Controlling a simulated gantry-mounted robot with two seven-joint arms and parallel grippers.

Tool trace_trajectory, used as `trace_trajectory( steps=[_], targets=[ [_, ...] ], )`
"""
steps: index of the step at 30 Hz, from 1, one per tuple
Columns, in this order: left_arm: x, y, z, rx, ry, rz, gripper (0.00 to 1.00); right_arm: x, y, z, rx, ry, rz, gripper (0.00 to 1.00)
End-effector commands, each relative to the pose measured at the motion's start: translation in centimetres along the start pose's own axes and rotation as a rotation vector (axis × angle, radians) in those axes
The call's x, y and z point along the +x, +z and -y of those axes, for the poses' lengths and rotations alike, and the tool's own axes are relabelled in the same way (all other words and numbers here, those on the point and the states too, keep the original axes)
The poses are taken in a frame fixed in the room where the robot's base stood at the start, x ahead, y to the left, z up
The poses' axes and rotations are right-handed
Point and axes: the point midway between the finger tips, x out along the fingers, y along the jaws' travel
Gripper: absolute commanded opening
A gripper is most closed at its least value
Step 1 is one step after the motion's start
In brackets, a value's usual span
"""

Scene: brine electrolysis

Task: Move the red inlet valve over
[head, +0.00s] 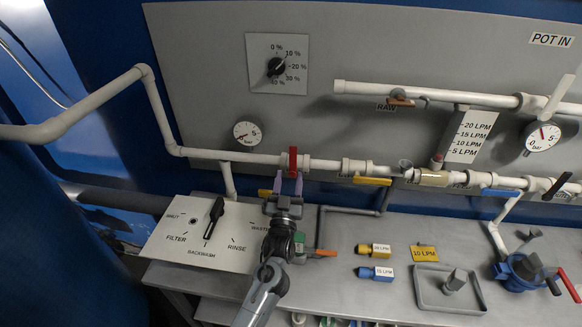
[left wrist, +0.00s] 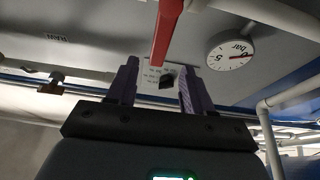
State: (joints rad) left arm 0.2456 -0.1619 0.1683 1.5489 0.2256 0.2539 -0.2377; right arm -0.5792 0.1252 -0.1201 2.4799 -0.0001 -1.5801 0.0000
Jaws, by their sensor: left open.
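The red inlet valve (head: 293,161) is a red lever handle on the white horizontal pipe in the head view, standing upright across the pipe. In the left wrist view the red lever (left wrist: 164,32) hangs in from the top, in line with the gap between the fingers. My left gripper (head: 288,184) is open just below the lever, with its purple fingertips close to the lever's lower end. In the left wrist view the left gripper (left wrist: 157,82) has its two purple fingers apart with nothing between them. Whether a finger touches the lever I cannot tell. My right gripper is not in view.
A round gauge (head: 247,133) sits left of the valve; it also shows in the left wrist view (left wrist: 230,52). A selector panel (head: 190,237) with a black knob lies at lower left. Yellow and blue blocks (head: 377,261) and a grey tray (head: 428,296) occupy the bench to the right.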

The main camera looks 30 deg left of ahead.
Motion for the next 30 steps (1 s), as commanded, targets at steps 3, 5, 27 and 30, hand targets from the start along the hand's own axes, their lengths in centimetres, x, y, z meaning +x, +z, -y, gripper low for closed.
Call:
trace_trajectory(
  steps=[3,5,27,30],
  targets=[
    [-1.6,0.1,0.0,0.0,-0.001,0.002,0.51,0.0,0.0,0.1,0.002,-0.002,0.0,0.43],
    [-2.0,0.0,0.0,0.0,-0.001,0.0,0.51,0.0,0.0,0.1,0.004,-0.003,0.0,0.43],
    [-3.3,0.6,0.0,0.002,0.025,0.043,0.51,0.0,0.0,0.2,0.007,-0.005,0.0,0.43],
    [-4.6,1.7,0.1,0.006,0.07,0.126,0.51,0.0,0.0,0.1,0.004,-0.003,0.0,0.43]
  ],
)
